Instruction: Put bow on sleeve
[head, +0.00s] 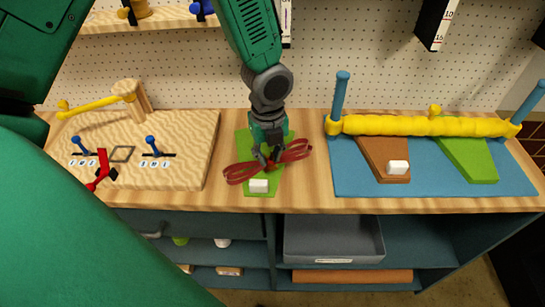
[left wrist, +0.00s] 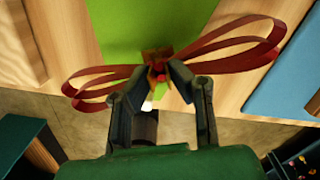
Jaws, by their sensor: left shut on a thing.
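My left gripper (head: 266,160) is shut on the middle of a dark red looped bow (head: 239,172). The bow's loops spread out to both sides. In the left wrist view the fingertips (left wrist: 166,76) close on the bow's red knot, and a long loop (left wrist: 240,45) extends to the right. Bow and gripper are over a green sheet (head: 257,192) on the wooden table, apparently the sleeve; it also shows in the left wrist view (left wrist: 125,25). A white block (head: 259,186) is at the sheet's front end. Whether the bow touches the sheet, I cannot tell. My right gripper is out of view.
A blue mat (head: 480,199) at the right bears a yellow roll (head: 400,126) between blue posts, with brown (head: 384,158) and green (head: 470,160) wedge-shaped pieces. A wooden board (head: 185,165) with small levers is at the left. A grey tray (head: 333,240) sits on the shelf below.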

